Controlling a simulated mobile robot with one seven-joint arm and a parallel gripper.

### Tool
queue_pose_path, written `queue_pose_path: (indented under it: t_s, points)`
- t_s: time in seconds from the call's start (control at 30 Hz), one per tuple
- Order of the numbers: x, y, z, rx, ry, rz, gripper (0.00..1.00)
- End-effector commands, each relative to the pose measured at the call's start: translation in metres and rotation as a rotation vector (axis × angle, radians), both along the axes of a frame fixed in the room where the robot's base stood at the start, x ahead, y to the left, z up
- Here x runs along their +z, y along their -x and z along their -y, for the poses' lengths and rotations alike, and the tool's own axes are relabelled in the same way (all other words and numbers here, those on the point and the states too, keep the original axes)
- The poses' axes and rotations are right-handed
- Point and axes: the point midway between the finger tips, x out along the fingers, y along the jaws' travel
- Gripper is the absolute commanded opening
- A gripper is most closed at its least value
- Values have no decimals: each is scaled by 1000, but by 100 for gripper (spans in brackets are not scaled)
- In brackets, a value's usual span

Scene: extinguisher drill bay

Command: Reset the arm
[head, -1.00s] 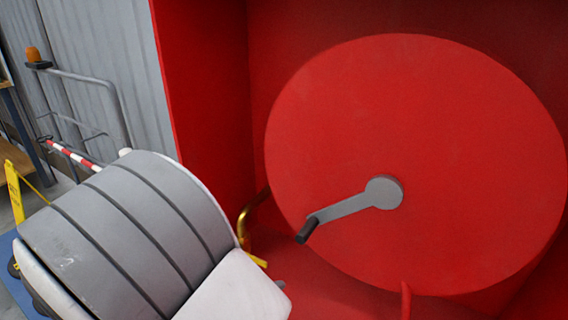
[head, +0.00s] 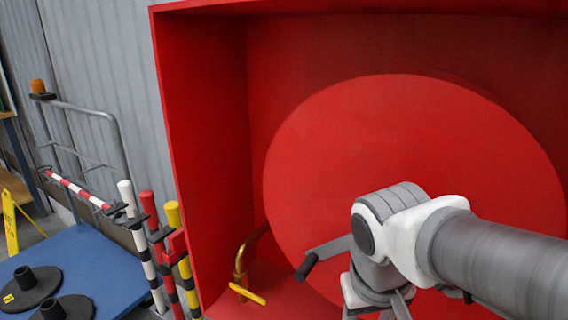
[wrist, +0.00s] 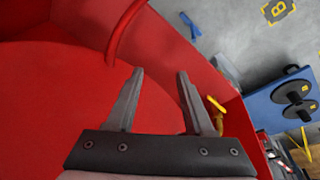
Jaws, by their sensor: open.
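My gripper (wrist: 157,88) shows in the wrist view with its two fingers apart and nothing between them. In the head view my arm comes in from the right, in front of the large red reel disc (head: 400,140), and the fingertips are out of sight below. The disc also fills the left of the wrist view (wrist: 50,110).
A red cabinet (head: 200,130) surrounds the reel. A brass pipe with a yellow lever (head: 247,294) sits at its lower left. Left of it are striped posts (head: 143,245) and a blue platform (head: 100,265) with black round bases. Grey floor shows in the wrist view.

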Motion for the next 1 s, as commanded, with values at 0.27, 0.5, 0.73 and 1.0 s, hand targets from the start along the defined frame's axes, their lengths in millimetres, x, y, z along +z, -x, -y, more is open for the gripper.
queue_pose_path:
  t_s: [0.27, 0.5, 0.73, 1.0]
  points:
    - [33, 19, 17, -52, -106, 221, 52]
    - [84, 22, 19, -53, -118, 271, 52]
    - [141, 22, 19, -54, -118, 270, 52]
    - [208, 22, 19, -54, -118, 269, 52]
